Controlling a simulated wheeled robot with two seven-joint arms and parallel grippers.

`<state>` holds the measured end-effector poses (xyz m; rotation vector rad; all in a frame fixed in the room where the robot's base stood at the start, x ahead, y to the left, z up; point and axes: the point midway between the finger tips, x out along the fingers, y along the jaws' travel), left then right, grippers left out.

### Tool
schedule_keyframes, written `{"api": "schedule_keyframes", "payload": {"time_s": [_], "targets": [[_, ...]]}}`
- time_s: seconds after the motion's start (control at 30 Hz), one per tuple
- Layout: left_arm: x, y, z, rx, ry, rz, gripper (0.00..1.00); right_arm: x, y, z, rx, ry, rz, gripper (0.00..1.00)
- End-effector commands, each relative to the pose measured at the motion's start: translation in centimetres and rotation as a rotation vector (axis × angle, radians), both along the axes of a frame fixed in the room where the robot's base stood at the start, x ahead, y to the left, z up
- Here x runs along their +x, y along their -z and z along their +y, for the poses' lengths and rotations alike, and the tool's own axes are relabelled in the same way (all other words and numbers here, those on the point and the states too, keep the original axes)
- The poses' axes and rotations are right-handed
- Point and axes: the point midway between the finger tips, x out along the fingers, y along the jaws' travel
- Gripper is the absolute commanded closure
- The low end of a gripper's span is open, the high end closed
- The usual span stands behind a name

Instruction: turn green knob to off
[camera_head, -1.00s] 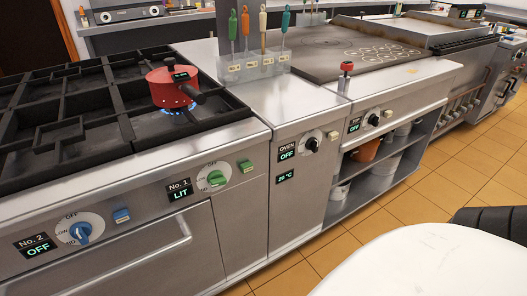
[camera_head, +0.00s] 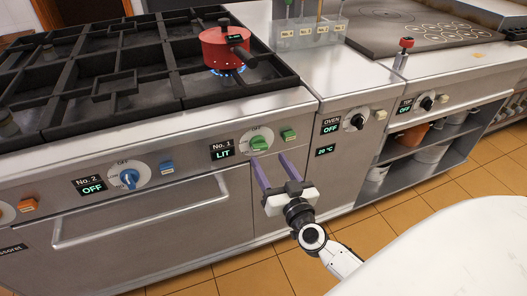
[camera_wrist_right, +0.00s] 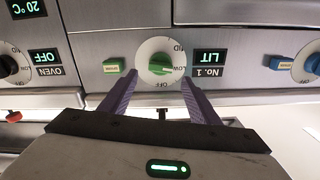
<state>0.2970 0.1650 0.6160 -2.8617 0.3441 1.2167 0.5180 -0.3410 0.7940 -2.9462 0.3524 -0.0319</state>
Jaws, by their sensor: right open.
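The green knob (camera_head: 259,143) sits on a white dial on the stove's front panel, beside the No. 1 display (camera_head: 222,151), which reads LIT. In the right wrist view the green knob (camera_wrist_right: 160,64) shows upside down, with the OFF mark on its dial nearest the gripper. My right gripper (camera_head: 270,157) is open and empty just below the knob, its two purple fingers pointing up at the panel. In the right wrist view the gripper's fingers (camera_wrist_right: 157,80) stand apart on either side of the dial's lower part. The left gripper is not in view.
A red pot (camera_head: 225,50) sits on the burner above a blue flame. A green button block (camera_head: 288,135) is right of the knob. A blue knob (camera_head: 129,178) and an oven handle (camera_head: 140,212) lie left. A white rounded surface (camera_head: 450,250) fills the lower right.

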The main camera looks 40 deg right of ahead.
Motion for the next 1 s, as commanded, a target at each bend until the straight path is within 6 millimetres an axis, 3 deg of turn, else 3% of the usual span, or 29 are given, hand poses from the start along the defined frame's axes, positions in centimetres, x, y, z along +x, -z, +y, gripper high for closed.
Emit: {"api": "schedule_keyframes", "payload": {"time_s": [0.1,0.3,0.67,0.77,0.93,1.0], "targets": [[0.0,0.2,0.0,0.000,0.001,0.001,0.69,2.3,0.0,-0.5,-0.001,0.000,-0.003,0.44],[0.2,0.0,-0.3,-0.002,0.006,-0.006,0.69,4.7,0.1,-1.1,0.000,-0.002,0.000,0.44],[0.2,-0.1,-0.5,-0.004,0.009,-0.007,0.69,5.4,0.0,-1.2,-0.001,-0.002,0.001,0.44],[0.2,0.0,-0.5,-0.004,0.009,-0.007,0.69,5.3,0.0,-1.2,-0.001,-0.002,0.001,0.56],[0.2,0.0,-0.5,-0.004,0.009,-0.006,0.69,5.3,0.0,-1.2,-0.001,-0.002,0.001,0.84],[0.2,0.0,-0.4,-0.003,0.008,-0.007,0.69,5.3,0.0,-1.2,0.000,-0.002,0.001,0.85]]}}
